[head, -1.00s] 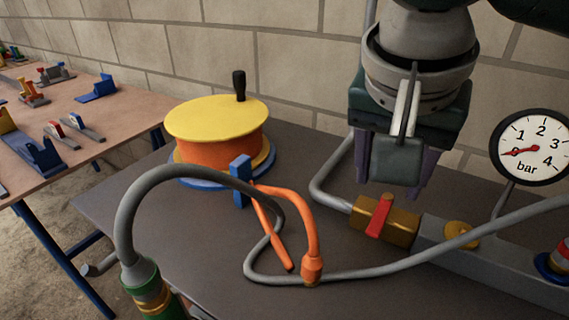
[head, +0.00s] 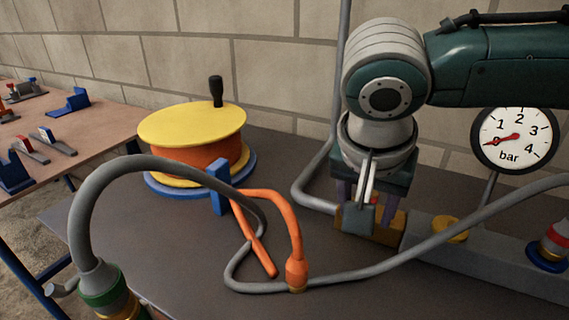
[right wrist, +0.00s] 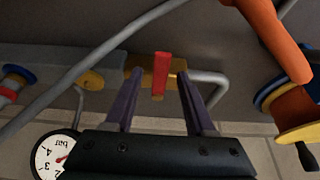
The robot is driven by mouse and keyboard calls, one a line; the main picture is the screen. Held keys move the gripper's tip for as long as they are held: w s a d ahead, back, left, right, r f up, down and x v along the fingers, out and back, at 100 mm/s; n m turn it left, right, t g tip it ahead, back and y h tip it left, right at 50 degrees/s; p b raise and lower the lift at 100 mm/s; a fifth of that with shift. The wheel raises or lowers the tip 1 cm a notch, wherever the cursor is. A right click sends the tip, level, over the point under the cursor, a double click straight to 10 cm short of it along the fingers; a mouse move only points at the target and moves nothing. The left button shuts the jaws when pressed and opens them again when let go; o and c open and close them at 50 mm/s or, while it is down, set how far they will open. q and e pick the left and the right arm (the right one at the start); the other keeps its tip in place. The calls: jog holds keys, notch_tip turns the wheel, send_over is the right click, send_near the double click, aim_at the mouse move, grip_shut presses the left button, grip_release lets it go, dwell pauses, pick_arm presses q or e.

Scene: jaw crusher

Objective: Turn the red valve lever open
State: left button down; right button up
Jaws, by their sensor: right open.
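The red valve lever (right wrist: 160,64) shows in the right wrist view, standing across the brass valve body (right wrist: 143,77). My right gripper also shows in the right wrist view (right wrist: 160,76), open, with one purple finger on each side of the lever. Gaps show between lever and fingers. My left gripper is not in view.
A pressure gauge (head: 515,140) stands at right, its needle near 0. A grey hose (head: 425,245) crosses in front of the valve. A grey pipe (head: 312,200) meets the valve.

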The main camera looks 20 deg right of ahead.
grip_shut()
dwell(0.3)
dwell(1.1)
